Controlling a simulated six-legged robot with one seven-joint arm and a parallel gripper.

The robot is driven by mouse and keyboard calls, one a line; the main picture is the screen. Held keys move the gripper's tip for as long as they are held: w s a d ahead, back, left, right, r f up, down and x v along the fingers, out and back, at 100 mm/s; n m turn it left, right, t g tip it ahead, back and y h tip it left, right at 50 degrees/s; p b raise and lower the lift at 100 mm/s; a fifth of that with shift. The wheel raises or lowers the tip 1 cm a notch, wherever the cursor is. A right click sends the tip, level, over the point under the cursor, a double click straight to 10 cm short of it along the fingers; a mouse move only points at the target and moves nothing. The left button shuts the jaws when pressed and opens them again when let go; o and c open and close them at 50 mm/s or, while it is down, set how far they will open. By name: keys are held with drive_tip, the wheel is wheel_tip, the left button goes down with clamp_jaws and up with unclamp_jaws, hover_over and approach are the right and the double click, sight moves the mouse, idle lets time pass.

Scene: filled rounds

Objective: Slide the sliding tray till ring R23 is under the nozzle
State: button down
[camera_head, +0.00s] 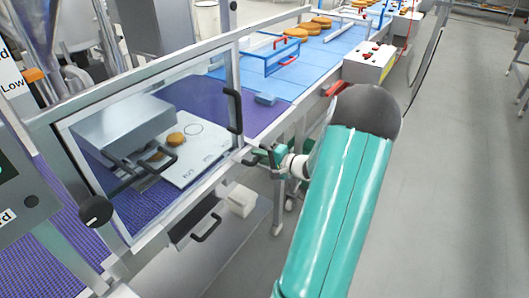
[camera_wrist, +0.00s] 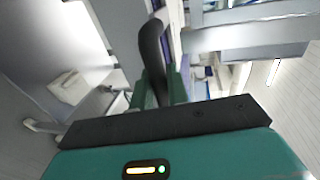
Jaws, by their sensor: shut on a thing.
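The sliding tray (camera_head: 205,155) is a pale plate behind the clear guard. Printed ring outlines and small marks show on it; I cannot read which ring is R23. I cannot make out the nozzle. My gripper (camera_head: 262,154) is at the machine's front rail, by the tray's right end. In the wrist view my gripper (camera_wrist: 160,92) is shut on a black curved handle (camera_wrist: 152,48). Where that handle joins the tray is hidden.
The guard has a black handle (camera_head: 234,110) on its right post and a black knob (camera_head: 96,210) at lower left. A blue belt (camera_head: 300,70) with more rounds runs to the back. A control box (camera_head: 370,62) stands beside it. The grey floor at right is clear.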

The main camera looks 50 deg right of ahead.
sight(254, 165)
drive_tip(key=shift+s+a, duration=0.15)
drive_tip(key=shift+a, duration=1)
drive_tip(key=shift+s+a, duration=0.1)
drive_tip(key=shift+a, duration=1)
drive_tip(key=c, duration=1.4)
unclamp_jaws()
drive_tip(key=v, duration=1.3)
drive_tip(key=shift+s, duration=0.35)
drive_tip(key=shift+r, duration=0.15)
